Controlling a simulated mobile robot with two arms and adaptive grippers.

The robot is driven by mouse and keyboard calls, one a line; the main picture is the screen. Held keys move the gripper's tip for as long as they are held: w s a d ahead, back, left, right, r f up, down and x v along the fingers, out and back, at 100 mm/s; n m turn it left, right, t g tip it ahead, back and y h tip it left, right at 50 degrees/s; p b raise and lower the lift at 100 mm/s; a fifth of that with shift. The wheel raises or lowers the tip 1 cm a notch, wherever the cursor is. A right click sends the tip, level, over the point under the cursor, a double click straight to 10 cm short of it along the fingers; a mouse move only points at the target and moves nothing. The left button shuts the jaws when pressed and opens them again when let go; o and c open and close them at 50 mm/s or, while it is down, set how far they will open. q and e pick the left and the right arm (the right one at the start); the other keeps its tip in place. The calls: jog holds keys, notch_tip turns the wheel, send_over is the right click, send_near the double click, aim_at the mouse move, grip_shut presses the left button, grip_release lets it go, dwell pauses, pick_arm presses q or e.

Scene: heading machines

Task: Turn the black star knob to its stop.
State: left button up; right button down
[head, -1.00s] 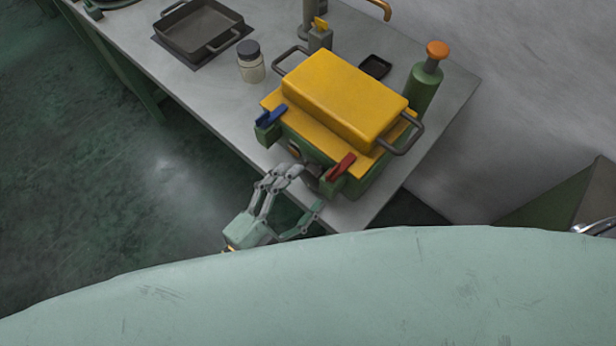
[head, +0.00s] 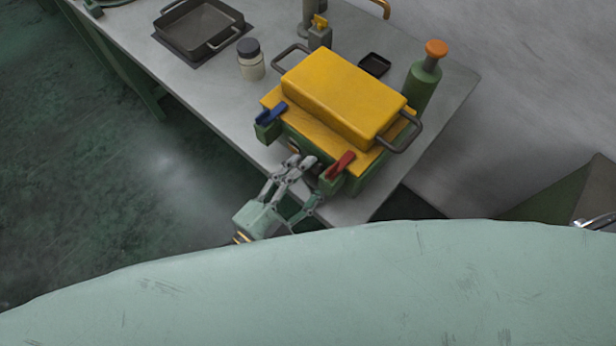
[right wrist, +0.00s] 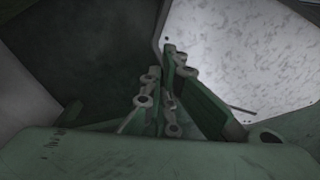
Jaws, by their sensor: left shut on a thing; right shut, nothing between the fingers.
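The black star knob (head: 317,171) is on the front of the green machine with the yellow lid (head: 335,95). Only a small dark part of it shows between my fingers and the red lever. My left gripper (head: 311,176) is at the machine's front and is shut on the knob; its fingers hide most of it, so I cannot tell how far it is turned.
A blue lever (head: 271,114) and a red lever (head: 341,165) flank the knob at the machine's front corners. A green bottle with an orange top (head: 424,85), a jar (head: 250,62) and a dark tray (head: 199,27) stand on the grey bench (head: 205,85).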

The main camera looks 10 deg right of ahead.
pick_arm(q)
jog(key=shift+f+m, duration=0.2)
jog(key=shift+m, duration=1.3)
pick_arm(e)
jog(key=shift+d+f, duration=0.3)
jog(key=shift+d, duration=0.3)
pick_arm(q)
jog(key=o, duration=1.1)
jog(key=shift+o, duration=0.2)
jog(key=shift+s, duration=0.1)
jog(key=shift+f, duration=0.1)
pick_arm(e)
jog(key=shift+a, duration=0.15)
pick_arm(q)
jog(key=shift+n, duration=0.3)
pick_arm(e)
jog(key=shift+r, duration=0.1)
